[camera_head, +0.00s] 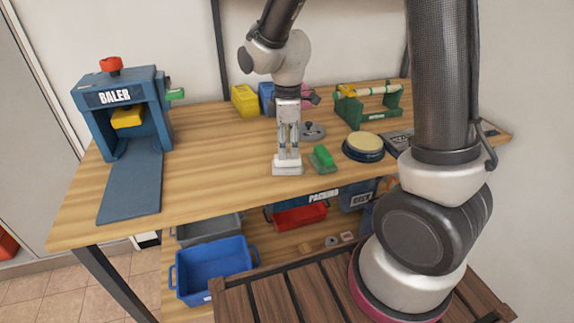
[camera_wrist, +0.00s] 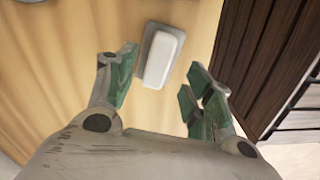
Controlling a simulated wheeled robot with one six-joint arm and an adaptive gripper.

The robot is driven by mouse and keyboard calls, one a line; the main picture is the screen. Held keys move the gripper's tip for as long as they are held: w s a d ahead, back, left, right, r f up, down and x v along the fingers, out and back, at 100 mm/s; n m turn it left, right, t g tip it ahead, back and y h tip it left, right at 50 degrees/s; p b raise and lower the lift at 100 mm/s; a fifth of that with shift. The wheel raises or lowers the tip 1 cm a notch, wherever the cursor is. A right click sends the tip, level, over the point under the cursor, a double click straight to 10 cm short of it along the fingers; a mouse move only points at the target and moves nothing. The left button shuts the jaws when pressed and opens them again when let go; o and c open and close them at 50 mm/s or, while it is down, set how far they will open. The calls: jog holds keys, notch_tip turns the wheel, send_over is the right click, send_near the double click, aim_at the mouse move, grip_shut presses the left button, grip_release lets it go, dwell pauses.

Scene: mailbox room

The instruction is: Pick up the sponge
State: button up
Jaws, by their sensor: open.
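A white block (camera_head: 288,167) sits near the table's front edge, directly below my gripper (camera_head: 288,150). In the wrist view the white block (camera_wrist: 160,58) lies on a grey-green base, ahead of the fingertips and roughly between them. My gripper (camera_wrist: 157,75) is open and empty, pointing down, with its green-padded fingers spread apart. Whether the fingertips are beside the block or above it is hard to tell. A round dark dish with a pale yellow top (camera_head: 363,144) stands to the right. I cannot tell for certain which of these is the sponge.
A green block on a green base (camera_head: 323,158) stands close right of the white block. A grey round object (camera_head: 311,130) lies behind. A blue baler (camera_head: 127,112) stands at left. The table (camera_head: 225,160) is clear between baler and gripper.

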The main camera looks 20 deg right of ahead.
aim_at(288, 156)
notch_tip(288, 156, down, 4)
jog(key=shift+w+f, duration=0.15)
jog(key=shift+f, duration=0.05)
jog(key=c, duration=1.1)
jog(key=shift+r, duration=0.1)
notch_tip(288, 156, up, 10)
jog(key=shift+f, duration=0.1)
jog(key=o, duration=0.5)
jog(key=c, duration=0.4)
